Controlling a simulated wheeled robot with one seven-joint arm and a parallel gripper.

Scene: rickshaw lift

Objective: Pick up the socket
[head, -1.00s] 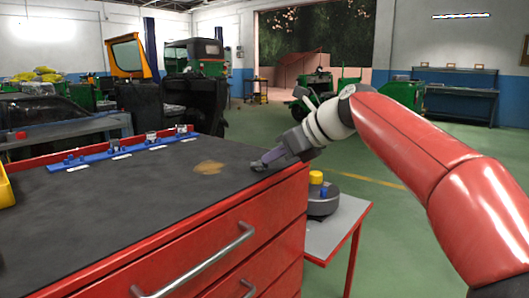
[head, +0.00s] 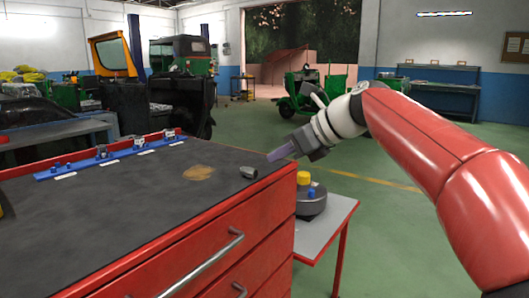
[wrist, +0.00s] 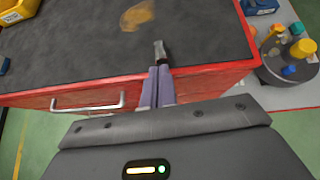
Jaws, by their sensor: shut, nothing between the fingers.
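The socket (head: 249,172) is a small grey metal cylinder lying on its side on the dark top of the red tool cabinet, near its right edge. In the wrist view the socket (wrist: 160,49) shows just beyond my fingertips. My gripper (head: 271,156) is at the cabinet's right edge, to the right of the socket and slightly above it, with a small gap between them in the head view. In the wrist view its two purple fingers (wrist: 160,70) are together with nothing between them.
A blue rail (head: 110,157) with several sockets runs along the cabinet's back edge. A brown stain (head: 199,172) marks the top. A grey side table (head: 330,222) on the right holds a round dark base with yellow and blue pieces. The middle of the cabinet top is clear.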

